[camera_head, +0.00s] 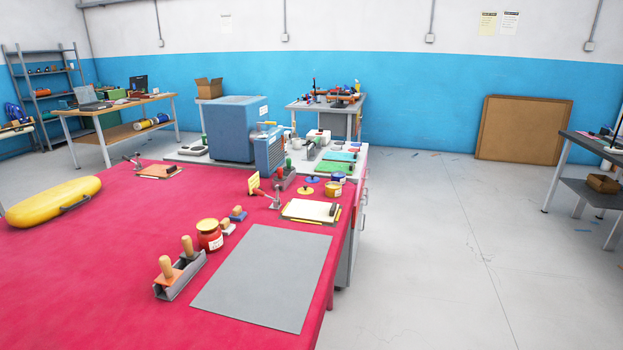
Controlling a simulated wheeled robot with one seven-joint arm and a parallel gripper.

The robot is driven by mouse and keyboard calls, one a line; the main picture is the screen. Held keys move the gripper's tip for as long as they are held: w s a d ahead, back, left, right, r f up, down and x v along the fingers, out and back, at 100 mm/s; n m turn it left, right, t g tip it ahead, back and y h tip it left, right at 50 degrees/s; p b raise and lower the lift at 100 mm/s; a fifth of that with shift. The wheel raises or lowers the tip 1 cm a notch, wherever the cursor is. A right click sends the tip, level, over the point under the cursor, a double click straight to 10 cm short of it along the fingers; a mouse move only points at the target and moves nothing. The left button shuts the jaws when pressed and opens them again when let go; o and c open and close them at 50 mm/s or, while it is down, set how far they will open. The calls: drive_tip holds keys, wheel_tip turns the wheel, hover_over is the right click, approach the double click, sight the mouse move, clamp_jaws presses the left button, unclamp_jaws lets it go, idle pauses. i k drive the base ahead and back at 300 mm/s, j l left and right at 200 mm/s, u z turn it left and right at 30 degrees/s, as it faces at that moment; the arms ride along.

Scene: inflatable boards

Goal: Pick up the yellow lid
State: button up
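A small flat yellow disc that looks like the yellow lid (305,190) lies on the red-topped table (100,260), near its far right part. A similar blue disc (312,180) lies just behind it. A small yellow jar (333,189) stands just to its right. Closer to me, a red jar (210,238) with a white label has a yellow top (208,225) on it. My gripper is not in view.
Nearby are a clamp (276,201), a stack of papers or pads (308,211), a grey sheet (262,278) and a holder with wooden-handled tools (180,277). A yellow inflatable (50,202) lies at left. A blue machine (235,130) stands behind.

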sight(305, 191)
drive_tip(key=i+l+u, duration=0.1)
drive_tip(key=i, duration=1.75)
